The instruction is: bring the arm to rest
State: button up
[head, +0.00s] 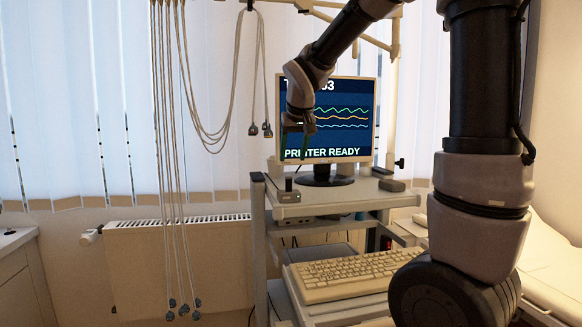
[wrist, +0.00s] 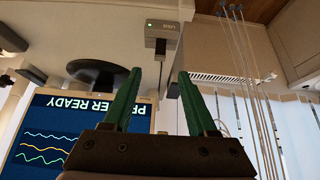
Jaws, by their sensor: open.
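My gripper (wrist: 158,74) shows in the wrist view with its two green fingers apart and nothing between them. In the head view my gripper (head: 297,130) hangs at the end of my raised arm, in front of the left part of a monitor (head: 346,122). The fingers are small and dark there. The monitor reads "PRINTER READY" and shows wavy traces. It also shows upside down in the wrist view (wrist: 62,138).
A wheeled cart (head: 330,206) carries the monitor, with a keyboard (head: 355,274) on a lower shelf. A small USB box (wrist: 161,30) sits at the cart's edge. Cables (head: 170,150) hang left, before a radiator (head: 180,262) and window blinds. A bed (head: 553,262) stands right.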

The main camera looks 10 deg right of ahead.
jog(key=shift+v, duration=1)
jog(key=s+d+m+y, duration=0.1)
jog(key=s+d+m, duration=0.1)
jog(key=s, duration=0.9)
jog(key=s+d+m+y, duration=0.1)
jog(key=s+d+m, duration=0.1)
jog(key=s, duration=0.9)
jog(key=shift+s+d+t, duration=0.3)
jog(key=shift+s+d, duration=0.1)
jog(key=shift+d, duration=0.45)
